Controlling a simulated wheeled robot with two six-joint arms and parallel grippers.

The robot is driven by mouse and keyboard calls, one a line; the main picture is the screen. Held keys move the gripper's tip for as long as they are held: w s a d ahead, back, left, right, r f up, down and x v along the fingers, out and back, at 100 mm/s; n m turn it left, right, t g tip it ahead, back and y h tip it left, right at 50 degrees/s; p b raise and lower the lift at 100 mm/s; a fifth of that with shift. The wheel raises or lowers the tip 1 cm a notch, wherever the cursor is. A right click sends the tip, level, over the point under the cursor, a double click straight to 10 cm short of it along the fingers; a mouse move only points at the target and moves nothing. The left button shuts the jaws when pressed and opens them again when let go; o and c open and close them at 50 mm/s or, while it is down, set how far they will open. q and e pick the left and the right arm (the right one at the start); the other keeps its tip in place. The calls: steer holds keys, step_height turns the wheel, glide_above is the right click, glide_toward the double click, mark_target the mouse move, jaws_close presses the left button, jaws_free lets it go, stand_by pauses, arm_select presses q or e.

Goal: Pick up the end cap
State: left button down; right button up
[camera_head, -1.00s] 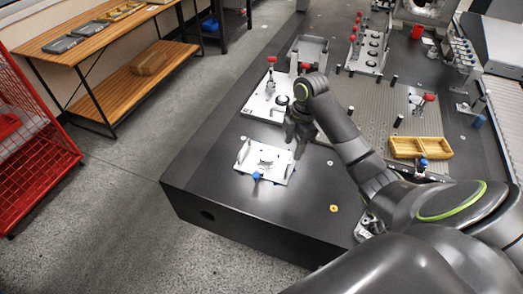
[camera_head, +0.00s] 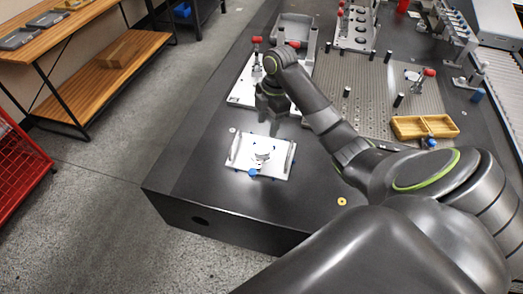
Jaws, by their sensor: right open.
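A small round whitish-grey part (camera_head: 262,154), which looks like the end cap, sits on the middle of a white fixture plate (camera_head: 240,162) on the dark table. The plate has grey upright side bars and blue knobs. My right gripper (camera_head: 271,117) points down above the table, just behind the plate in the picture, apart from the part. Its jaws are open and look empty, though the fingers are dark and small. My left gripper is not in view.
Behind my right gripper stands a white fixture (camera_head: 240,94) with red-handled clamps. A yellow divided tray (camera_head: 408,127) and a perforated plate (camera_head: 375,85) lie to the right. A small brass ring (camera_head: 342,202) lies on the table front. The table's left side is clear.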

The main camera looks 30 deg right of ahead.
glide_above(262, 148)
steer(key=d, duration=0.1)
step_height(262, 148, down, 4)
steer(key=shift+s+f, duration=0.15)
steer(key=shift+f, duration=0.45)
steer(key=f, duration=0.2)
steer(key=a+f, duration=0.1)
steer(key=f, duration=0.1)
steer(key=shift+f+p, duration=0.35)
steer(key=shift+f, duration=0.05)
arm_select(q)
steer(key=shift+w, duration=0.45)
arm_select(e)
steer(key=shift+d, duration=0.1)
steer(key=c, duration=0.7)
